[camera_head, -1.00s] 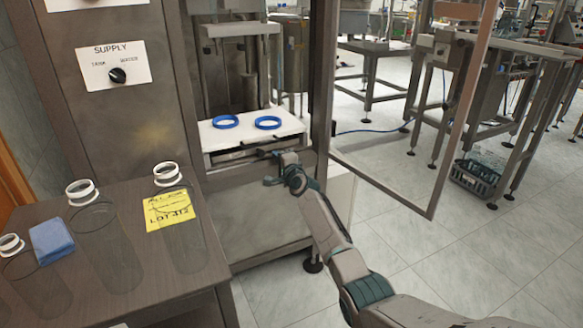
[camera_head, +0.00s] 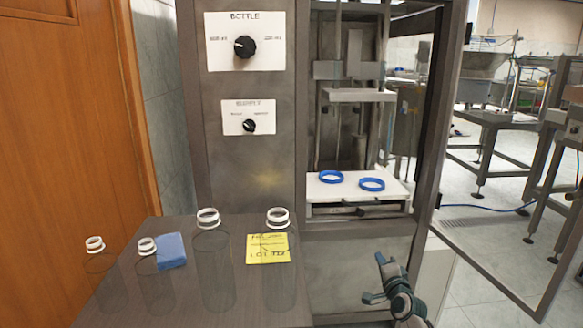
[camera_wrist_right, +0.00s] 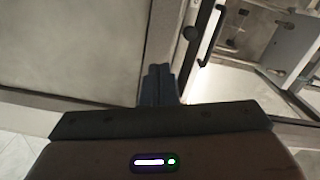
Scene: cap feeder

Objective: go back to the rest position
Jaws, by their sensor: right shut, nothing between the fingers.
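My right gripper (camera_head: 380,280) shows at the lower right of the head view, in front of the machine's lower panel and below the white shelf. It is apart from the shelf and carries nothing. In the right wrist view its fingers (camera_wrist_right: 159,86) are together and empty, with the machine's metal frame beyond them. My left gripper is in neither view.
A dark table (camera_head: 190,292) at lower left bears several clear bottles with white necks, a blue cloth (camera_head: 171,250) and a yellow note (camera_head: 267,248). The machine's glass door (camera_head: 510,245) stands open at right. Two knobs, BOTTLE (camera_head: 244,46) and a lower one (camera_head: 249,126), are on the panel.

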